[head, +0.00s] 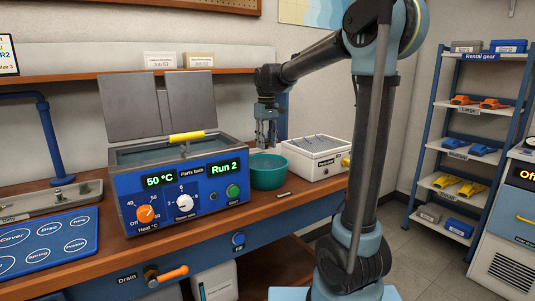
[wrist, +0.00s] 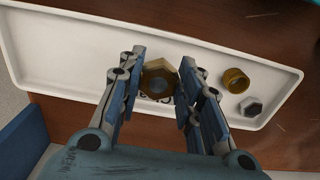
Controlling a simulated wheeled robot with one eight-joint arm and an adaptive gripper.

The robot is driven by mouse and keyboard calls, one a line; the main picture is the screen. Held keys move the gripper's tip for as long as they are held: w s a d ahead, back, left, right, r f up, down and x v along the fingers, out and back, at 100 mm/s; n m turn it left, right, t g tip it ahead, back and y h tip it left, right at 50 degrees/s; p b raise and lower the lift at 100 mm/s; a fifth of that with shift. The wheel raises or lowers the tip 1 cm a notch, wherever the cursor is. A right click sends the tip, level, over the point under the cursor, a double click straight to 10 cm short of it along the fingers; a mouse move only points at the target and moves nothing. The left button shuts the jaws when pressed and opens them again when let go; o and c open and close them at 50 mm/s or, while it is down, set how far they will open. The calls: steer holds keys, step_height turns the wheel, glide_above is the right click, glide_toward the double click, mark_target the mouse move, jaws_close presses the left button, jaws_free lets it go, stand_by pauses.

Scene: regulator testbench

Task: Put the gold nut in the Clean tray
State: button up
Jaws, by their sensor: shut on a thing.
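The gold nut (wrist: 149,77) is a hexagonal ring between the fingertips of my gripper (wrist: 159,78) in the wrist view. My gripper is shut on it, with a finger on each side. A long white tray (wrist: 62,50) lies below the nut. Dark lettering on the tray shows under the nut but is mostly covered, so I cannot read its name. I cannot tell whether the nut touches the tray. In the head view my gripper (head: 266,132) hangs above and behind the teal bowl; the nut cannot be made out there.
A gold cylindrical part (wrist: 236,80) and a grey nut (wrist: 251,106) lie in the white tray, right of my gripper. In the head view the blue parts bath (head: 190,185), teal bowl (head: 267,176) and white box (head: 318,158) stand close by on the wooden bench.

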mark_target(267, 143)
steer(key=shift+f, duration=2.1)
steer(key=o, duration=1.1)
steer(key=shift+f, duration=0.1)
step_height(267, 143, up, 12)
steer(key=shift+r, duration=0.1)
steer(key=shift+d, duration=0.1)
